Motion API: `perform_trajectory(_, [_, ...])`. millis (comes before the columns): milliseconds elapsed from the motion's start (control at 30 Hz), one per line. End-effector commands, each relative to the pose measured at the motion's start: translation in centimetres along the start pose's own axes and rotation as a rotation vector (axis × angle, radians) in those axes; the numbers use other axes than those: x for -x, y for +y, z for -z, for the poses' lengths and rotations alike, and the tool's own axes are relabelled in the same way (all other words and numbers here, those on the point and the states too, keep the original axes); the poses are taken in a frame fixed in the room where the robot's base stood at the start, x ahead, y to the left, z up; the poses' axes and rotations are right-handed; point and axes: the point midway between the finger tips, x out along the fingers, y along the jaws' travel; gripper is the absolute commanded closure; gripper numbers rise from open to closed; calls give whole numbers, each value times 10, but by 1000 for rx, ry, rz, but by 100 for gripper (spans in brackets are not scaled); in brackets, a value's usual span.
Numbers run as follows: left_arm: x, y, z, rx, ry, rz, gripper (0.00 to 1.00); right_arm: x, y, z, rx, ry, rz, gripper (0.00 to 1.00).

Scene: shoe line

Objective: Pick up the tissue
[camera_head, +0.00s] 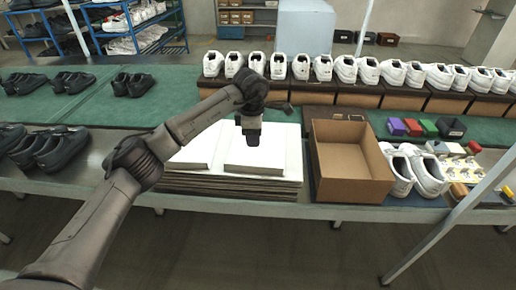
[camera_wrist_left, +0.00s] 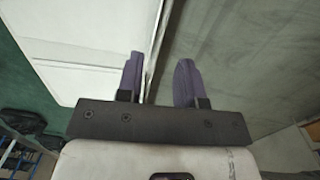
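White tissue sheets lie in two flat stacks side by side on the table, a left stack (camera_head: 197,150) and a right stack (camera_head: 262,153), both on top of a pile of brown cardboard (camera_head: 230,187). My left gripper (camera_head: 252,142) points down over the right stack, near its back part. In the left wrist view its two dark purple fingers (camera_wrist_left: 158,82) are apart, with nothing clearly held between them. The white sheet (camera_wrist_left: 85,60) fills the left of that view, and its edge runs close to the fingers. Contact cannot be told. My right gripper is not in view.
An open, empty cardboard box (camera_head: 352,182) stands just right of the stacks. White shoes (camera_head: 413,168) sit beyond it, with small coloured blocks (camera_head: 413,127). Black shoes (camera_head: 55,148) lie at left. A row of white shoes (camera_head: 345,68) stands behind.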

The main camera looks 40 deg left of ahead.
Motion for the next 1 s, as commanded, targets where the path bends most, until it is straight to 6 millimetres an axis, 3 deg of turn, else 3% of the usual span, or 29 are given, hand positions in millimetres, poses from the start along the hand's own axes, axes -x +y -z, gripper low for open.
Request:
perform_trajectory(167, [-12,-4,6,-51,34,26,66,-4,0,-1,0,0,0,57])
perform_trajectory(400, [-54,-5,6,-57,31,25,66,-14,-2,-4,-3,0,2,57])
perform_trajectory(600, [-78,-5,7,-56,30,24,66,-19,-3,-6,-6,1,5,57])
perform_trajectory(1000, [-97,-3,7,-55,28,24,66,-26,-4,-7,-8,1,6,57])
